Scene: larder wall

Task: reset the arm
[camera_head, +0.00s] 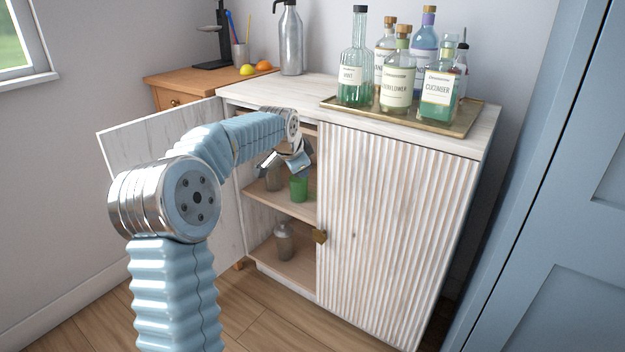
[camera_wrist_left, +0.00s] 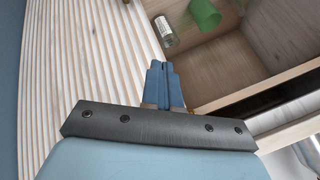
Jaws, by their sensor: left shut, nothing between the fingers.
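My left arm reaches from the lower left to the cabinet (camera_head: 470,150). My left gripper (camera_head: 288,168) is in front of the cabinet's open left half, near the upper shelf. In the left wrist view its blue fingers (camera_wrist_left: 162,70) are together with nothing between them. A green cup (camera_head: 299,188) stands on the upper shelf just below the gripper. The green cup (camera_wrist_left: 205,13) also shows in the wrist view, apart from the fingers, with a small labelled bottle (camera_wrist_left: 164,31) near it. My right gripper is not in view.
The cabinet's left door (camera_head: 150,130) stands open; the fluted right door (camera_head: 395,230) is closed, with a brass knob (camera_head: 319,236). A metal shaker (camera_head: 284,242) stands on the lower shelf. A tray (camera_head: 468,122) of several bottles and a steel bottle (camera_head: 290,45) stand on top.

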